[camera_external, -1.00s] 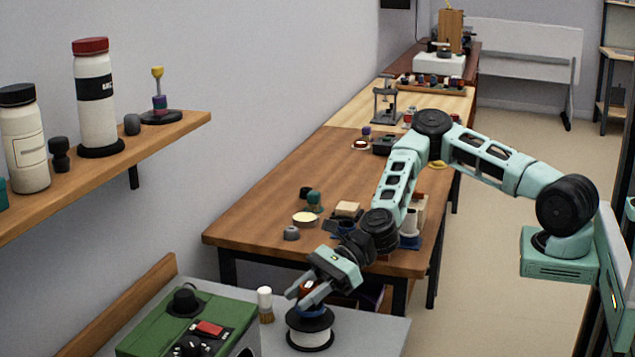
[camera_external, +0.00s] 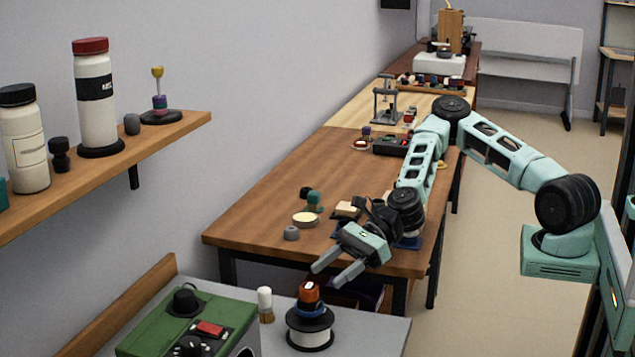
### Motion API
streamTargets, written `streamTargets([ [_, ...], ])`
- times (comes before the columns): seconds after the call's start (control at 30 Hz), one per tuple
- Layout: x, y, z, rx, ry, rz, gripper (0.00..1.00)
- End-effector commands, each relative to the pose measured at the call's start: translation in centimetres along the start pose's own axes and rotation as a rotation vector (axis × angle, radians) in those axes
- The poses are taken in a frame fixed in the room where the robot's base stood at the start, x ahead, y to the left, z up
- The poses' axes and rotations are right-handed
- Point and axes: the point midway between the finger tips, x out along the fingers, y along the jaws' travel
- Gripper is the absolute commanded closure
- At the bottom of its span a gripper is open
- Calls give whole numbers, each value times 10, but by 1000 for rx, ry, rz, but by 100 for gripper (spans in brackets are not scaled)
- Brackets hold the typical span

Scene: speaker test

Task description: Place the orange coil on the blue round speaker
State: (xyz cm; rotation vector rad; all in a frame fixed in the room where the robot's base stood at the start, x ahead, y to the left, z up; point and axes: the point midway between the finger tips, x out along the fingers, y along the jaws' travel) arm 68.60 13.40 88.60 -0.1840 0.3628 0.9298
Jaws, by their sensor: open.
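The orange coil (camera_external: 309,292) sits on top of the blue round speaker (camera_external: 311,312), above a black and white spool (camera_external: 310,334) on the grey bench at the front. My gripper (camera_external: 332,275) is open and empty. It is above and to the right of the coil, apart from it, with its two fingers pointing down and left. Nothing hides the coil now.
A green box with knobs (camera_external: 170,325) and a brush (camera_external: 265,305) stand left of the spool on the grey bench (camera_external: 375,335). The wooden table (camera_external: 275,200) behind holds several small items near my arm. A shelf (camera_external: 120,153) is on the left wall.

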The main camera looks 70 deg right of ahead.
Motion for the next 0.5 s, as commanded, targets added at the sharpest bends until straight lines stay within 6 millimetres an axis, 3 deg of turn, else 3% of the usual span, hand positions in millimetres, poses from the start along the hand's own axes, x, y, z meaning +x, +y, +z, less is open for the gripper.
streamTargets([
  [0.2,-34,0,0,-1,0,-1,47],
  [0.5,-41,8,-2,-34,13,20,47],
])
